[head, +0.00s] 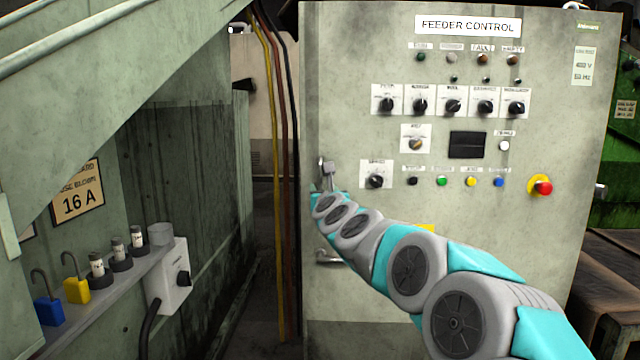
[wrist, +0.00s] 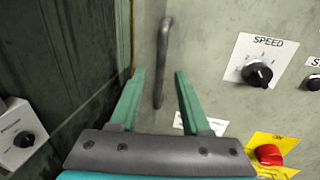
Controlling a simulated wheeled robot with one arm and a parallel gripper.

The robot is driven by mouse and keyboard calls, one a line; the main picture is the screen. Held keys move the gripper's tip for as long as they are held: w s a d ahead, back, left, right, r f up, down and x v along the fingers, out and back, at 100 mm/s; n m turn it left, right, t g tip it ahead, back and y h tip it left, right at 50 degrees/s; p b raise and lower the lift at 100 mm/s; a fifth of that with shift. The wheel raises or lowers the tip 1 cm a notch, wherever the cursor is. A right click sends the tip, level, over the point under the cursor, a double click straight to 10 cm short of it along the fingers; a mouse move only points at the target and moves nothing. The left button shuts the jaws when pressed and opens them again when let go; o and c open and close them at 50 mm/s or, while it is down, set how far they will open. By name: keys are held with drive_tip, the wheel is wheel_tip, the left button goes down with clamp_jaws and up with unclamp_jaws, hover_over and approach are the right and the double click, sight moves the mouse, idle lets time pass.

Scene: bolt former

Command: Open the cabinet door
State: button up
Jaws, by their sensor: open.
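The grey cabinet (head: 345,60) labelled FEEDER CONTROL stands upright, its front door looking closed. In the wrist view a dark vertical bar handle (wrist: 163,62) stands on the grey door face. My gripper (wrist: 158,76) is open, with one teal finger on each side of the handle's lower part in the picture. I see no finger touching it; the depth between them is hard to judge. In the head view my arm reaches the door's left edge, where a small metal piece (head: 326,166) shows at its tip. The fingers are not clear there. Lower down is a metal fitting (head: 328,258).
A SPEED knob (wrist: 257,73) and a red button (wrist: 268,154) are right of the handle. A red emergency button (head: 543,187) is farther right. At left are a shelf with padlocks (head: 76,290) and a switch box (head: 168,282). Cables (head: 277,200) hang beside the cabinet.

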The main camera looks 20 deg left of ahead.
sight(320, 184)
drive_tip(key=shift+p+x, duration=0.75)
drive_tip(key=shift+x, duration=1.95)
clamp_jaws()
